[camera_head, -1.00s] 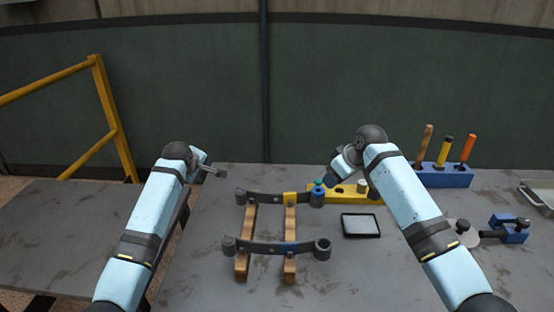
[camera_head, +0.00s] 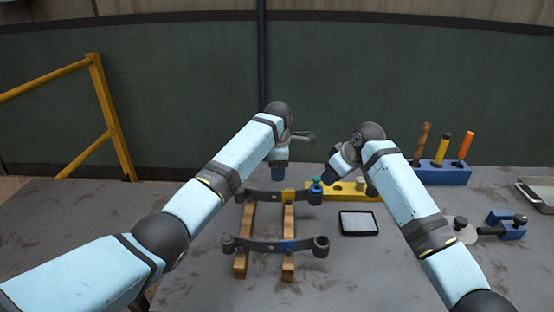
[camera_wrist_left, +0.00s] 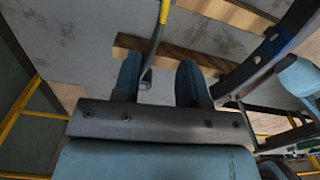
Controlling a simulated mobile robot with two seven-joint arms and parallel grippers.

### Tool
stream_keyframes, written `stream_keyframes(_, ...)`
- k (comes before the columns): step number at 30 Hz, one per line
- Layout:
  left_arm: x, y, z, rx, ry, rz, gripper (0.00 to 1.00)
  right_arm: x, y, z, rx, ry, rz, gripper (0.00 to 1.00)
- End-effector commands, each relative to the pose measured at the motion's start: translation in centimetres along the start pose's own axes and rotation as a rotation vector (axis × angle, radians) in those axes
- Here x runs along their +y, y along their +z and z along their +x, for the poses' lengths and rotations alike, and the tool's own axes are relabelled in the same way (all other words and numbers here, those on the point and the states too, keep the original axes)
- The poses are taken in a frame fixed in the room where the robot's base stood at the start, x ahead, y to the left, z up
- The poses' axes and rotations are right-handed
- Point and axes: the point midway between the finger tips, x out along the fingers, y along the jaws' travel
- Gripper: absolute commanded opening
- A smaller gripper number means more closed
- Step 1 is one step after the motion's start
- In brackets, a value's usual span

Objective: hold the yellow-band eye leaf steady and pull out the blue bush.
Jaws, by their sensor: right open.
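The yellow-band eye leaf (camera_head: 265,195) is a dark curved bar with a yellow band (camera_head: 289,196), lying across two wooden bars at the back of the rack. The blue bush (camera_head: 315,188), with a teal top, is at its right eye. My left gripper (camera_head: 278,177) points down above the leaf's middle, left of the yellow band.
A second leaf (camera_head: 262,245) with a blue band lies nearer. A yellow block (camera_head: 345,192) stands behind right, with a black-rimmed tray (camera_head: 359,223) before it. A blue tool holder (camera_head: 443,174), blue clamp (camera_head: 508,225) and metal tray (camera_head: 538,195) are further right.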

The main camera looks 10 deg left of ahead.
Motion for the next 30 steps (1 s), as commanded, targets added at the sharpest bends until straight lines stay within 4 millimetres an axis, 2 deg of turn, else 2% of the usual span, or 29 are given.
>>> stream_keyframes(6, 0.0, -0.1, 4.5, 0.002, -0.002, 0.000, 0.39, 0.0, 0.0, 0.0, 0.000, 0.000, 0.000, 0.43)
stream_keyframes(15, 0.1, 0.0, 8.7, 0.000, 0.001, 0.000, 0.39, 0.0, 0.0, 0.0, 0.000, 0.000, 0.000, 0.43)
stream_keyframes(20, 0.1, 0.0, 9.5, -0.001, 0.002, 0.001, 0.39, 0.0, 0.0, 0.0, 0.000, 0.000, 0.000, 0.43)
stream_keyframes(28, 0.1, 0.0, 9.6, -0.001, 0.002, 0.001, 0.39, 0.0, 0.0, 0.0, 0.000, 0.000, 0.000, 0.43)
stream_keyframes(30, 0.1, 0.0, 9.6, -0.001, 0.002, 0.001, 0.23, 0.0, 0.0, 0.0, 0.000, 0.000, 0.000, 0.43)
